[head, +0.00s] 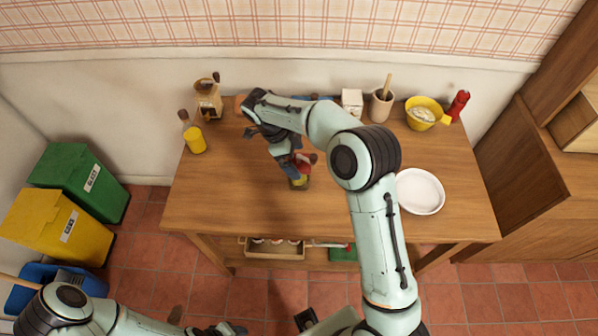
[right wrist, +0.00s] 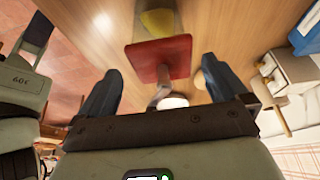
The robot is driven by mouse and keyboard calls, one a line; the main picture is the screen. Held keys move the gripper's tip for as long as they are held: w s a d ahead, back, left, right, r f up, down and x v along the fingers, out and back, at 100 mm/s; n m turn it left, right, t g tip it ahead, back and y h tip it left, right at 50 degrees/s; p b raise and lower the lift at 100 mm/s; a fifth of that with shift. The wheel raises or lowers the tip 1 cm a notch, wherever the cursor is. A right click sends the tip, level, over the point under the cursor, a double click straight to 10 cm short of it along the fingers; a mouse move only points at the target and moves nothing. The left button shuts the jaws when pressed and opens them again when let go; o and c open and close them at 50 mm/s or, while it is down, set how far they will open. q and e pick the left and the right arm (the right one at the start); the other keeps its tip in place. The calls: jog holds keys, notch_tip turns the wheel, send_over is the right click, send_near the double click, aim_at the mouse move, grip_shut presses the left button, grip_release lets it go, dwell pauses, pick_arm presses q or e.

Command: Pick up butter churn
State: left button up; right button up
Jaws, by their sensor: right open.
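The butter churn (head: 299,182) stands on the wooden table, partly hidden behind my right gripper. It has a red lid and a yellow lower part. In the right wrist view its red lid (right wrist: 160,57) and a crank with a pale round part lie between the fingers. My right gripper (head: 294,167) is open, its two blue fingers apart on either side of the lid's near edge and crank. I cannot tell whether they touch it. My left gripper (head: 215,328) is low at the bottom edge of the head view, away from the table, its jaws unclear.
A yellow bottle (head: 194,138) and a wooden grinder (head: 209,103) stand at the left. A white box (head: 352,102), a utensil crock (head: 381,108), a yellow bowl (head: 421,113) and a red bottle (head: 458,106) line the back. A white plate (head: 420,191) lies right. The table's front left is clear.

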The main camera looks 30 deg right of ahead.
aim_at(299, 162)
jog(key=x, duration=0.3)
jog(key=shift+w+d+f, duration=0.1)
jog(key=c, duration=1.7)
